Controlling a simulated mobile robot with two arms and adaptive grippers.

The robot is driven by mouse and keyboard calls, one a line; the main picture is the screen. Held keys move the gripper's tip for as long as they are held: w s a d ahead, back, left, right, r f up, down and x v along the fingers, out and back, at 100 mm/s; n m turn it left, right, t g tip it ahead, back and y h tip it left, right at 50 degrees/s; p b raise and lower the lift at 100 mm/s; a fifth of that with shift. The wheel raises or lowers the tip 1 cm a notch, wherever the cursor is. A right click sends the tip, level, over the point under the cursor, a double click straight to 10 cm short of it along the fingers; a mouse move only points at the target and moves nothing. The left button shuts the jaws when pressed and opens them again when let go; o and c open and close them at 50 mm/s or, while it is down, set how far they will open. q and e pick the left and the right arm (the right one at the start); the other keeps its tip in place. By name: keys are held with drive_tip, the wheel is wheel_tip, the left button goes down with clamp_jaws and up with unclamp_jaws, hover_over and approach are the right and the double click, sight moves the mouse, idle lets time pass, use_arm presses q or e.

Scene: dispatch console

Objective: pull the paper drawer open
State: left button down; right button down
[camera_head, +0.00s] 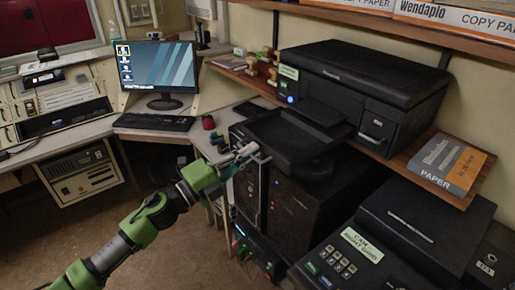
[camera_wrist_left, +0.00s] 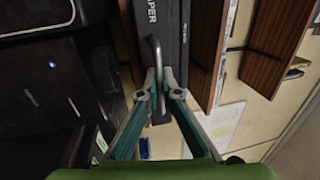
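The paper drawer (camera_head: 290,138) is a black tray standing out from the front of the black printer (camera_head: 365,75). In the left wrist view its dark front (camera_wrist_left: 167,22) carries the letters "PAPER" and a grey metal loop handle (camera_wrist_left: 156,48). My left gripper (camera_head: 250,152) is at the near left end of the drawer. In the left wrist view the fingertips of my left gripper (camera_wrist_left: 160,82) close in on both sides of the handle and appear shut on it. The fingers partly hide the handle. My right gripper is not in view.
A wooden shelf (camera_head: 400,163) bears the printer and a paper pack (camera_head: 446,163). Black cabinets (camera_head: 305,200) stand below the drawer. A label printer (camera_head: 350,258) is at lower right. A desk with a monitor (camera_head: 158,70) is at left. Floor at lower left is free.

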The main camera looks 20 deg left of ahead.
use_arm(q)
drive_tip(key=shift+s+a, duration=0.25)
drive_tip(key=shift+s, duration=0.1)
drive_tip(key=c, duration=2.6)
unclamp_jaws()
drive_tip(key=shift+o, duration=0.2)
drive_tip(key=v, duration=1.2)
